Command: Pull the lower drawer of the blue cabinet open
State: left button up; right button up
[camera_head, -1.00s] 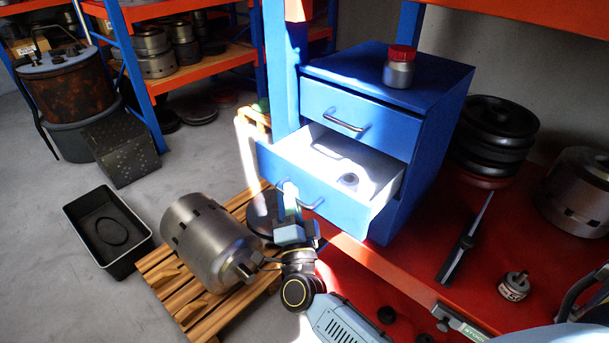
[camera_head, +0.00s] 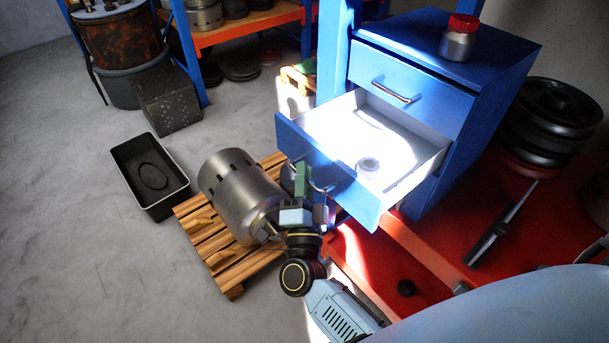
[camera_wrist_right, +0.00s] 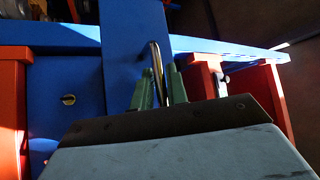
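The blue cabinet (camera_head: 500,75) stands on the red bench with its upper drawer (camera_head: 410,88) shut. The lower drawer (camera_head: 345,183) stands well out, its pale inside brightly lit. A small grey ring-shaped thing (camera_head: 368,168) lies in it. My right gripper (camera_head: 303,174) is at the lower drawer's front, its green fingers shut around the metal handle (camera_head: 322,188). In the right wrist view the handle (camera_wrist_right: 155,62) runs between the two fingertips (camera_wrist_right: 160,84), with little gap. My left gripper is not in view.
A jar with a red lid (camera_head: 459,38) stands on the cabinet. Below the drawer, a steel rotor (camera_head: 238,190) lies on a wooden pallet (camera_head: 232,272). A black bin (camera_head: 150,176) is on the floor at left. Black discs (camera_head: 548,115) sit right of the cabinet.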

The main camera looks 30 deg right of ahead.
jog(key=shift+s+f, duration=0.1)
jog(key=b+v, duration=0.3)
jog(key=v, duration=1)
jog(key=shift+s+a, duration=0.1)
jog(key=shift+a, duration=0.05)
jog(key=s+a+f+n+g+y+b, duration=0.1)
jog(key=s+f+n+g+y+b, duration=0.25)
jog(key=f, duration=0.75)
jog(key=a+f+n+g+y, duration=0.15)
jog(key=f+n+y, duration=0.45)
jog(key=f, duration=0.6)
jog(key=s+a+f+n+g+y+b, duration=0.1)
jog(key=s+f+n+g+y, duration=0.15)
jog(key=f+n, duration=0.6)
jog(key=s+d+f+n+g+b, duration=0.1)
jog(key=s+d+f+g, duration=0.3)
jog(key=s+f, duration=0.3)
jog(key=s+d+f+g+h+b, duration=0.1)
jog(key=s+d+f+g, duration=0.3)
jog(key=s+f, duration=0.4)
jog(key=s+d+f+n+g+h+b, duration=0.1)
jog(key=s+d+f+g, duration=0.3)
jog(key=s+f, duration=0.4)
jog(key=shift+s+d+n, duration=0.3)
jog(key=shift+s+d, duration=0.2)
jog(key=shift+d, duration=0.35)
